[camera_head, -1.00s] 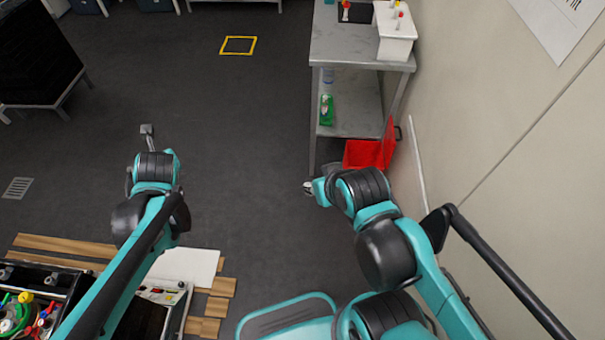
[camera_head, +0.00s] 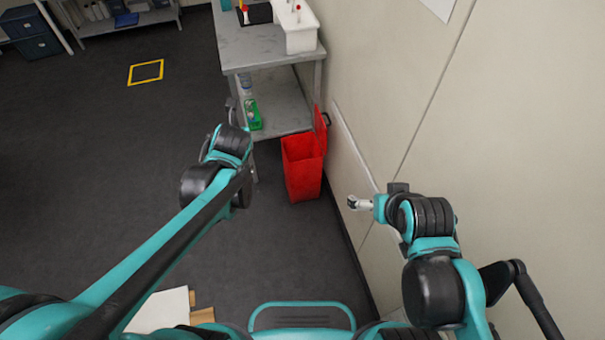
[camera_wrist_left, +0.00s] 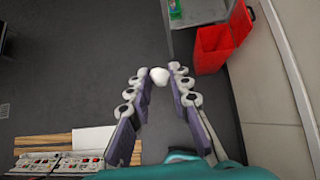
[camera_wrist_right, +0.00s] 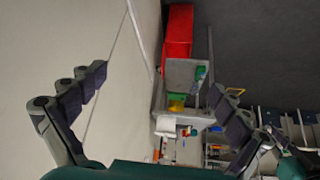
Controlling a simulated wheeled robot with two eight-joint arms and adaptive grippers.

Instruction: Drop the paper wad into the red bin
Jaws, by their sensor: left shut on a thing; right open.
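The red bin (camera_head: 302,170) stands on the floor beside the metal table, its lid raised against the wall side. It also shows in the left wrist view (camera_wrist_left: 214,52) and in the right wrist view (camera_wrist_right: 178,38). My left gripper (camera_wrist_left: 159,77) is shut on the white paper wad (camera_wrist_left: 159,75), held between its fingertips; in the left wrist view the bin is beyond it to the upper right. In the head view my left arm hides the wad. My right gripper (camera_wrist_right: 165,85) is open and empty near the wall, right of the bin in the head view (camera_head: 356,203).
A metal table (camera_head: 262,48) with a lower shelf stands behind and left of the bin, holding a green bottle (camera_head: 253,114) and a white box (camera_head: 296,30). The wall (camera_head: 400,90) closes off the right side. Dark floor (camera_head: 110,150) is clear at the left.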

